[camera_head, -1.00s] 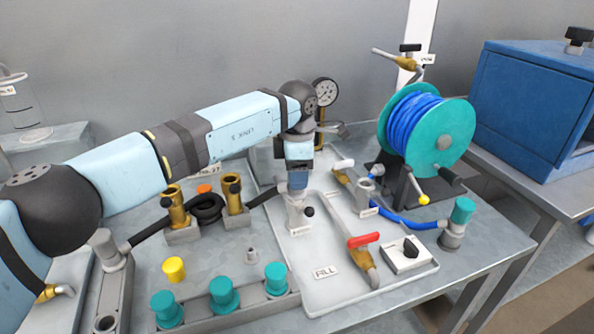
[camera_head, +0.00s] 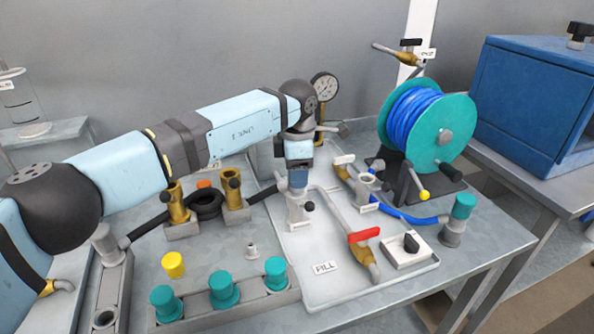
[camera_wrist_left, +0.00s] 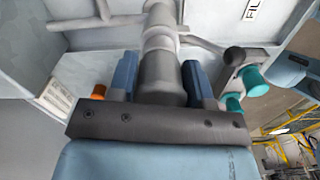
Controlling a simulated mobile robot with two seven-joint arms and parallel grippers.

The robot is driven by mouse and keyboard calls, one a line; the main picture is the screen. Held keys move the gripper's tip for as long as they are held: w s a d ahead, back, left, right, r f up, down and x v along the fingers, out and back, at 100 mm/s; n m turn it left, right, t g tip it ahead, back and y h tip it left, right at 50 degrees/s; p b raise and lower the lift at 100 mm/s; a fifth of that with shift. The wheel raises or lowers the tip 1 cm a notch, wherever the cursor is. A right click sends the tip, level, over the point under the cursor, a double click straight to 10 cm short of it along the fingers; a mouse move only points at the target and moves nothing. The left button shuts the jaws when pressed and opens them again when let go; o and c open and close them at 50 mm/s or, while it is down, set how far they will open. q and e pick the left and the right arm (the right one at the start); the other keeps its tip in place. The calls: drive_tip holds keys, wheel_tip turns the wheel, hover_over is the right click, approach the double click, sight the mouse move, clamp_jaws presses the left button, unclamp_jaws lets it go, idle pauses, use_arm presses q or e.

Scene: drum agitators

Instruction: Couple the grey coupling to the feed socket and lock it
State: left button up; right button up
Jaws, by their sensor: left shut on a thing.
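My left gripper (camera_head: 298,184) points down at the upright grey fitting on the white tray, which I take for the feed socket (camera_head: 296,212). In the left wrist view my left gripper (camera_wrist_left: 160,82) has its two blue fingers on both sides of a grey cylinder, the grey coupling (camera_wrist_left: 162,72), and is shut on it. The coupling lines up with the narrower grey socket (camera_wrist_left: 158,38) beyond it. I cannot tell whether they are fully seated or locked. A black knob (camera_head: 310,206) sits beside the socket. My right gripper is not in view.
A black hose (camera_head: 150,228) runs past two brass posts (camera_head: 178,205) towards the socket. The white tray (camera_head: 310,284) also carries a red-handled valve (camera_head: 364,237). A teal reel with blue hose (camera_head: 428,120) stands at the right. Teal caps (camera_head: 223,290) line the front.

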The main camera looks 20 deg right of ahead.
use_arm(q)
drive_tip(key=shift+f, duration=0.1)
drive_tip(key=o, duration=1.2)
drive_tip(key=shift+c, duration=0.2)
wheel_tip(320, 180, up, 10)
drive_tip(key=p, duration=0.5)
